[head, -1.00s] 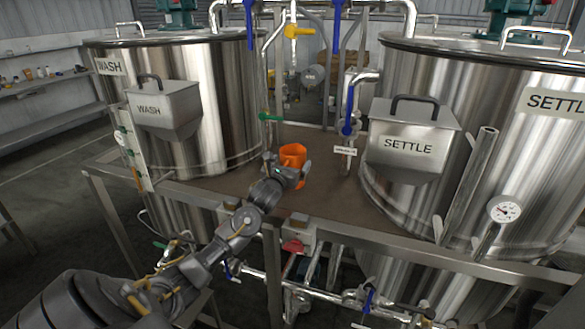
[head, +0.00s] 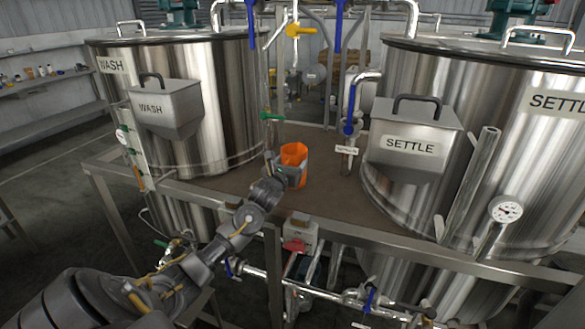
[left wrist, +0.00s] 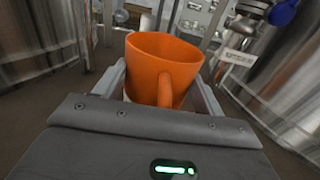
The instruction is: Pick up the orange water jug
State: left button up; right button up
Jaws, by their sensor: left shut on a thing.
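The orange water jug (head: 293,153) is at the brown platform between the two tanks in the head view. It has an open top and a handle, and fills the middle of the left wrist view (left wrist: 160,66). My left gripper (head: 290,174) is shut on the jug, with one finger on each side of its body; the fingers also show in the left wrist view (left wrist: 162,92). The handle faces the palm. The jug's base is hidden by the gripper, so I cannot tell whether it touches the platform. My right gripper is not in view.
The WASH tank (head: 215,100) stands left and the SETTLE tank (head: 500,90) right, each with a labelled hopper. A blue-handled pipe (head: 349,125) rises behind the jug's right side. A metal rail (head: 340,228) runs along the platform's front. Bare platform (head: 325,185) lies right of the jug.

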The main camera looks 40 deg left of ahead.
pick_arm(q)
jog(key=shift+r, duration=0.15)
jog(key=shift+r, duration=0.2)
notch_tip(320, 180, up, 2)
jog(key=shift+r+b, duration=0.1)
jog(key=shift+b, duration=0.9)
jog(key=s+r, duration=0.1)
jog(key=r, duration=0.1)
jog(key=s+d+r, duration=0.1)
jog(key=s+r+b, duration=0.1)
jog(key=s+r, duration=0.1)
jog(key=shift+d+r, duration=0.35)
jog(key=shift+d, duration=0.05)
jog(key=s+d+r, duration=0.4)
jog(key=s, duration=0.4)
jog(key=shift+s+r, duration=0.35)
jog(key=shift+s, duration=0.05)
